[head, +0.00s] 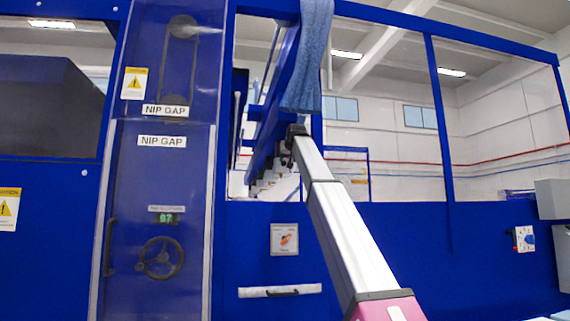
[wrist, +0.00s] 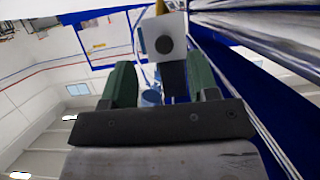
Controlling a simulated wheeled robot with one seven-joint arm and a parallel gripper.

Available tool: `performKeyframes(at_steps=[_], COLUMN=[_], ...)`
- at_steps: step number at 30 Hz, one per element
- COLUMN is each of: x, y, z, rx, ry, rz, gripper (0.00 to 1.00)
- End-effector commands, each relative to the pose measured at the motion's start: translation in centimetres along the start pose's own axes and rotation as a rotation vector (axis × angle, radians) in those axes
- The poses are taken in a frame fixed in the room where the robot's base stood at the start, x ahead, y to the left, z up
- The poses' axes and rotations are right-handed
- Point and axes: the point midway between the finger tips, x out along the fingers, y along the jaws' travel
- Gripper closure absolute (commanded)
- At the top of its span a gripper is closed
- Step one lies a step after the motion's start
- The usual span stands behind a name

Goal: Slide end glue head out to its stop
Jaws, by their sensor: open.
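In the wrist view my gripper (wrist: 165,84) is open, its two green fingers apart. I see no finger touching the block. In the head view my arm reaches up to the far side of the blue machine, and its end (head: 293,140) is small and dark there. The glue head cannot be made out in that view.
A blue cloth (head: 307,55) hangs from the blue beam just above my arm's end. Blue frame posts (head: 437,120) stand to the right. A nip gap panel with a handwheel (head: 160,258) is at left. A white slot with a black handle (head: 280,291) is low centre.

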Motion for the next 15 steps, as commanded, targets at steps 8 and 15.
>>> performKeyframes(at_steps=[8, 15], x=[5.1, 7.4], y=[0.0, 0.0], z=[-2.3, -2.7], rx=[0.0, 0.0], ry=[0.0, 0.0], rz=[0.0, 0.0], gripper=[0.46, 0.46])
